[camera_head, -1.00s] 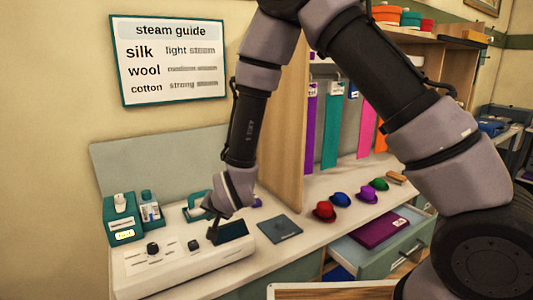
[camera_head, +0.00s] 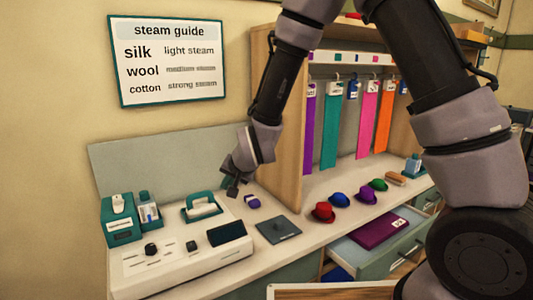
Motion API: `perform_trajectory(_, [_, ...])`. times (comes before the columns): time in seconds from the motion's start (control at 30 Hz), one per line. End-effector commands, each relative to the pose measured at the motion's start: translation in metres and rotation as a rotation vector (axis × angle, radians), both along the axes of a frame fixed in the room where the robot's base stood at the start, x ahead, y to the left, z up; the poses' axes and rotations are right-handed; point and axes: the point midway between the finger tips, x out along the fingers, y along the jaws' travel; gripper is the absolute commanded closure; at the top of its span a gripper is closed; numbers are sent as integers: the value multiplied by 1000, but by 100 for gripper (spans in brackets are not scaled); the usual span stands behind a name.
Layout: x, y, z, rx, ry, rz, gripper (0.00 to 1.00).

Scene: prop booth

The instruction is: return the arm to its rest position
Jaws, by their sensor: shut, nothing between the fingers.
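My gripper (camera_head: 233,188) is at the end of my arm, above the counter near the back panel. It is shut and holds nothing. A small purple object (camera_head: 252,201) lies on the counter to the right of the gripper. My arm reaches down from the top of the view and hides part of the shelf unit.
Several small hats, such as the red one (camera_head: 323,212), line the counter. A dark square pad (camera_head: 278,229) lies before them. A drawer (camera_head: 372,258) stands open with a purple item inside. Ribbons hang in the wooden shelf unit (camera_head: 276,130). A steam guide sign (camera_head: 168,62) is on the wall.

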Motion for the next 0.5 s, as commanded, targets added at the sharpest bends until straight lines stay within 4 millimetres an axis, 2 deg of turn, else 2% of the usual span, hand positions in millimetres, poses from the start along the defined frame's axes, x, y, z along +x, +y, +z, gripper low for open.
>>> perform_trajectory(0.23, [23,-64,75,-3,8,-35,100])
perform_trajectory(0.5, [20,-148,149,-30,20,-67,100])
